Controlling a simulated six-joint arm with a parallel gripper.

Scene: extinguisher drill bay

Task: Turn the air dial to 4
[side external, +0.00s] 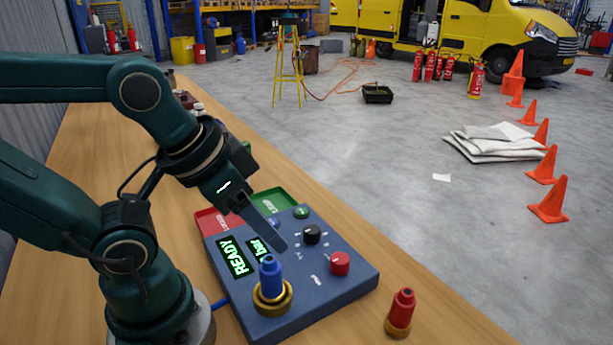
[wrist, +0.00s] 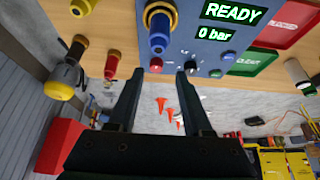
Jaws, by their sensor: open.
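The blue-grey control panel (side external: 335,289) lies on the wooden bench. Its black dial (side external: 312,234) stands between a red button (side external: 340,263) and a green button (side external: 301,212). The dial's setting is too small to read. My gripper (side external: 279,245) is open and empty above the panel, close to the dial. In the wrist view the black dial (wrist: 190,66) is by the tip of the right finger, and the red button (wrist: 156,65) shows between the fingertips. The displays read READY (wrist: 233,12) and 0 bar (wrist: 215,33).
A blue fitting in a brass collar (side external: 271,293) stands up from the panel. A red fitting with a brass base (side external: 401,312) stands on the bench to the right. A red tray (side external: 208,222) and a green tray (side external: 272,202) lie behind the panel.

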